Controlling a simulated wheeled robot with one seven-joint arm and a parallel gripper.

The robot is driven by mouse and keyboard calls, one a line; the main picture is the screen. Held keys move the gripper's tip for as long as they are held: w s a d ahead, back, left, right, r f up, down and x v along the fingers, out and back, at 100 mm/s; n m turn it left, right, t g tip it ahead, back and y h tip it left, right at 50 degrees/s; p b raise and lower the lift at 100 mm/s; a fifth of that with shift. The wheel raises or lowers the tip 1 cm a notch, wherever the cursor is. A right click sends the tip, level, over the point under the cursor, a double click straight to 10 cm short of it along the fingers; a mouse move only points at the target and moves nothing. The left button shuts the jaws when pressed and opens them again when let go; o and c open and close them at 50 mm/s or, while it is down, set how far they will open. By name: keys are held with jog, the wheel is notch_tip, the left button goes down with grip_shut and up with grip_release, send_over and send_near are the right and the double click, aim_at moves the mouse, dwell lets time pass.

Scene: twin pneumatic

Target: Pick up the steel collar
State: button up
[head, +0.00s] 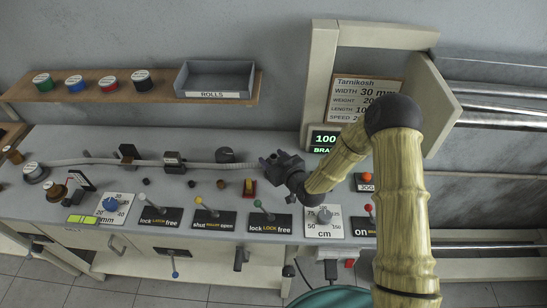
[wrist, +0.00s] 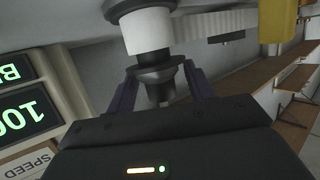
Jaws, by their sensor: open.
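My gripper (head: 272,160) is over the back of the bench, its fingers pointing left. In the wrist view the two dark fingers of my gripper (wrist: 162,88) stand apart. A stacked round fitting (wrist: 148,38), white in the middle with dark flanges, lies beyond them. Its narrow grey tip reaches toward the gap between the fingers; I cannot tell whether it touches them. I cannot say for sure which piece is the steel collar. A dark grey round piece (head: 225,155) lies left of my gripper on the bench. Small dark pieces lie in front of it.
A pale braided line (head: 130,161) runs along the bench through dark guides. Several levers and dials with labels stand along the front. A grey ROLLS tray (head: 215,95) sits on the wall shelf (head: 165,97).

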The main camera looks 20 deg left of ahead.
aim_at(274, 156)
dwell(0.4)
jog(key=c, duration=1)
jog(key=shift+o, duration=0.2)
jog(key=shift+r, duration=0.1)
notch_tip(274, 156, up, 10)
jog(key=shift+f+b, duration=0.1)
jog(key=shift+b, duration=0.95)
